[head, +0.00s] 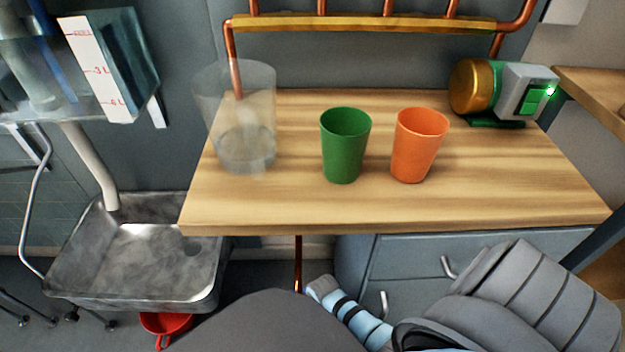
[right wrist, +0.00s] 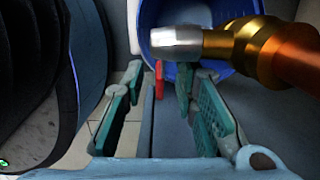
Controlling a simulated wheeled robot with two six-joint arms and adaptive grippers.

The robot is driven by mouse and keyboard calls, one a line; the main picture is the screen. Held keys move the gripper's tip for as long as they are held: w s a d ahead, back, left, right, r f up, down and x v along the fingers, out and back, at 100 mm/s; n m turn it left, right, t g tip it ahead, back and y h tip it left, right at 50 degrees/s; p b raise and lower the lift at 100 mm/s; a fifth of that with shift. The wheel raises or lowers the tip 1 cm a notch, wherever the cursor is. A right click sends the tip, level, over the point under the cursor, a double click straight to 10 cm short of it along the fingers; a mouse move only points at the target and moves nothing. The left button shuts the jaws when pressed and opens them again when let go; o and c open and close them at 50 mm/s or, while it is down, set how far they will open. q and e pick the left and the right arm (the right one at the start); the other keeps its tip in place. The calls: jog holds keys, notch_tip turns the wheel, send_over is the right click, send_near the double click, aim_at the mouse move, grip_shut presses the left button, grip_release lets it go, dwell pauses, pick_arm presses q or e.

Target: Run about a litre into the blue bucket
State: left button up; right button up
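The blue bucket (right wrist: 172,67) shows at the top of the right wrist view, partly cut off by the frame. A brass spout (right wrist: 265,48) with a silver nozzle (right wrist: 176,42) crosses in front of it. My right gripper (right wrist: 158,82) is open, its teal-padded fingers apart, on the near side of the bucket. A small red part (right wrist: 159,78) shows between the fingertips; I cannot tell what it belongs to. The water level in the bucket is not visible. The bucket is not visible in the head view. My left gripper is in neither view.
A wooden bench (head: 290,208) holds a clear vessel (head: 228,90), a green cup (head: 345,150), an orange cup (head: 415,145) and a green-and-brass pump (head: 480,88) with a lit switch. A marked tank (head: 97,65) hangs over a metal basin (head: 75,265). A red object (head: 165,323) is below.

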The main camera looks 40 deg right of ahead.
jog(key=r, duration=0.7)
jog(key=shift+s+d+r, duration=0.25)
jog(key=shift+d, duration=0.1)
dwell(6.0)
